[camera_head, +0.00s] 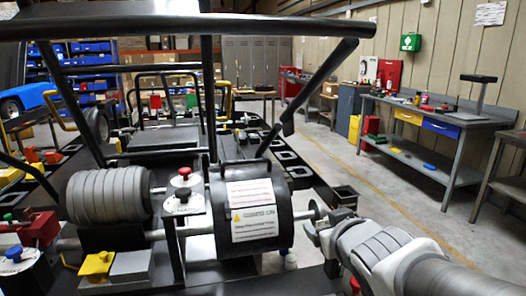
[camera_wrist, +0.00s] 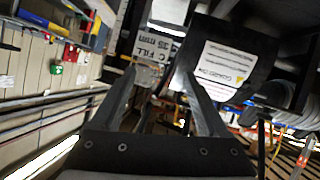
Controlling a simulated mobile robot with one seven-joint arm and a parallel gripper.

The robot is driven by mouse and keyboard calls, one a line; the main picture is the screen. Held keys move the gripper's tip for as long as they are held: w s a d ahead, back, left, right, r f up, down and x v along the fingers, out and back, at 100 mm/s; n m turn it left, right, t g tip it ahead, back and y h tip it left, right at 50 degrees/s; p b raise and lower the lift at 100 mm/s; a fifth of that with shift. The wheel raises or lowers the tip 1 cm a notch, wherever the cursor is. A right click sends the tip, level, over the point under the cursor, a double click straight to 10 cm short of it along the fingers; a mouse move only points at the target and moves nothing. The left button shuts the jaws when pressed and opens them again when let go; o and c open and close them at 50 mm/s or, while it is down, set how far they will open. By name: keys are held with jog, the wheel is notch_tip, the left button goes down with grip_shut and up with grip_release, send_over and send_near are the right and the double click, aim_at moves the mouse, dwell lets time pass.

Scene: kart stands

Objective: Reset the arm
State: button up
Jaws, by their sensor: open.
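My gripper (camera_wrist: 160,78) shows in the wrist view with its two dark fingers spread apart. No object shows held between them. Behind the fingers is a white label with dark print that reads in part "C FILL 35 mm". In the head view my pale grey arm reaches in from the lower right, and its end is beside the right end of a black drum housing (camera_head: 246,183). The fingers cannot be made out in that view. The housing bears white labels, one with a yellow warning triangle. It cannot be told whether my arm touches anything there.
A ribbed grey roller (camera_head: 108,194) lies left of the housing, with a red knob (camera_head: 184,172) between them. Black frame bars cross above. A yellow block (camera_head: 97,264) sits at the lower left. A workbench (camera_head: 440,122) stands along the right wall. The floor (camera_head: 385,193) before it is clear.

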jog(key=s+d+f+m+g, duration=0.15)
jog(key=s+g, duration=0.25)
jog(key=s, duration=0.5)
jog(key=s+f+m+g, duration=0.2)
jog(key=s+g, duration=0.1)
jog(key=s, duration=0.6)
notch_tip(320, 180, up, 12)
jog(key=p, duration=1.2)
jog(key=shift+w+r+h+p, duration=0.2)
jog(key=shift+w+h+p, duration=0.1)
jog(key=shift+w+p, duration=0.1)
jog(key=shift+n, duration=0.25)
